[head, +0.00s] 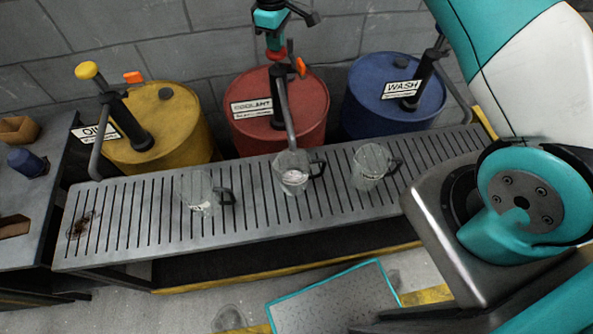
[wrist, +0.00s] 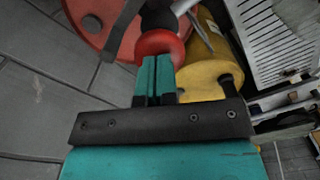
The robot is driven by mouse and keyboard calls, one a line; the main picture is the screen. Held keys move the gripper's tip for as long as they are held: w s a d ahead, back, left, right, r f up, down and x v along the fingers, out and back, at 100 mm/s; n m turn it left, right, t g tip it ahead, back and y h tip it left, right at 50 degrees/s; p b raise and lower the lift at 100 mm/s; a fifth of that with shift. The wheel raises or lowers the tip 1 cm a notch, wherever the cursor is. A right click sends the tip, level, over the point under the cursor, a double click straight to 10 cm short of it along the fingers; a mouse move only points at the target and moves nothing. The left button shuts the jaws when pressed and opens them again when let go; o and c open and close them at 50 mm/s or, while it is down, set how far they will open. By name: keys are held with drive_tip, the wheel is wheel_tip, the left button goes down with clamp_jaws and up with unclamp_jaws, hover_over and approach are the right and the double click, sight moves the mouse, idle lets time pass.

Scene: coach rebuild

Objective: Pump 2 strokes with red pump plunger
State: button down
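The red drum (head: 315,95), labelled COOLANT, stands in the middle behind the slatted bench. Its pump has a round red plunger knob (head: 277,55), which also shows in the wrist view (wrist: 160,43). My gripper (head: 273,42) points down right above the knob. In the wrist view my gripper (wrist: 157,72) has its two fingers together, with their tips at the knob rather than around it. I cannot tell whether they touch it. The pump's curved spout (head: 287,115) comes down to a clear jug (head: 293,180) on the bench. The plunger rod is mostly hidden.
A yellow OIL drum (head: 185,125) with a yellow-knobbed pump stands left, a blue WASH drum (head: 365,75) right. Two more clear jugs (head: 203,197) (head: 370,167) stand on the slatted bench (head: 130,215). A grey block wall (head: 150,30) is close behind the drums.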

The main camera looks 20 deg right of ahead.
drive_tip(key=shift+r+p, duration=1.65)
drive_tip(key=shift+r, duration=1.1)
drive_tip(key=shift+f, duration=0.15)
drive_tip(key=shift+f+b, duration=2.05)
drive_tip(key=shift+f, duration=1.2)
drive_tip(key=shift+s+f+b, duration=0.1)
drive_tip(key=shift+f+b, duration=0.2)
drive_tip(key=shift+f, duration=0.3)
drive_tip(key=shift+r, duration=0.1)
drive_tip(key=shift+r+p, duration=2.4)
drive_tip(key=shift+r, duration=1.45)
drive_tip(key=shift+r, duration=0.1)
drive_tip(key=shift+r+p, duration=1.95)
drive_tip(key=shift+r, duration=0.95)
